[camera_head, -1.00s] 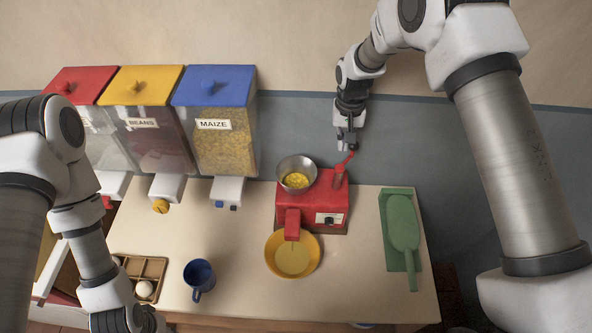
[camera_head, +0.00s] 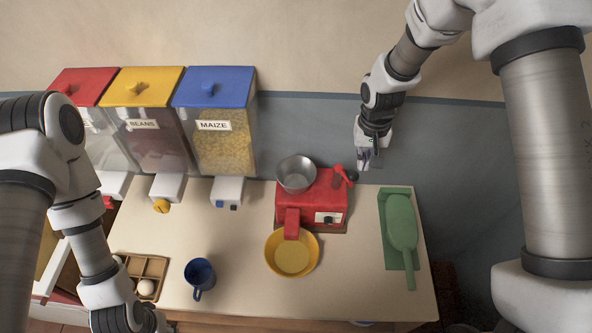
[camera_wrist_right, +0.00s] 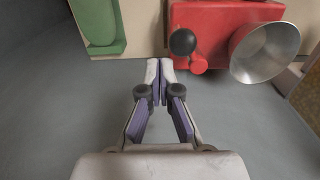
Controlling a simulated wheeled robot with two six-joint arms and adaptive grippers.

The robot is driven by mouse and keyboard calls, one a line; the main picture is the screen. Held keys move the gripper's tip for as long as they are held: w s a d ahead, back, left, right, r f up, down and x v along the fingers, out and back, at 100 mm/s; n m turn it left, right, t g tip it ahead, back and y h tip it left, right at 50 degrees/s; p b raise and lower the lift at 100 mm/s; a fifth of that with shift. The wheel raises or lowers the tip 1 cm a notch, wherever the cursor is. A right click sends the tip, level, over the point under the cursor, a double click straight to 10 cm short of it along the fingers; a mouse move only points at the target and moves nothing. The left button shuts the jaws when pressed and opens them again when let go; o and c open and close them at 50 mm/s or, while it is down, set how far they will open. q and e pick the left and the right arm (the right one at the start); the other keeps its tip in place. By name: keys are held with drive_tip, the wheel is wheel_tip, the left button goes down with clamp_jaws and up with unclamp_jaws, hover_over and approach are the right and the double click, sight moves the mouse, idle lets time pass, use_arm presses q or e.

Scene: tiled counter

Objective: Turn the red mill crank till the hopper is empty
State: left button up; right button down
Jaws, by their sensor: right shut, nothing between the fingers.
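The red mill (camera_head: 312,202) stands on the counter with its steel hopper (camera_head: 296,174) on top. The hopper looks empty in the head view, and its bare inside shows in the right wrist view (camera_wrist_right: 265,52). The red crank (camera_head: 343,174) ends in a dark knob (camera_head: 352,177), which also shows in the right wrist view (camera_wrist_right: 183,42). A yellow bowl (camera_head: 292,254) under the spout holds yellow meal. My right gripper (camera_head: 363,165) is shut and empty just beside the knob, apart from it. My left arm is at the left; its gripper fingers are out of view.
Dispensers stand at the back left, with a maize bin (camera_head: 222,130) nearest the mill. A green scoop (camera_head: 402,222) lies on a green holder (camera_head: 388,256) at the right. A blue mug (camera_head: 199,274) and egg tray (camera_head: 153,267) are at the front left.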

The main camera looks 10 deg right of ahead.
wheel_tip(320, 180, up, 7)
drive_tip(key=shift+f, duration=0.2)
idle(0.6)
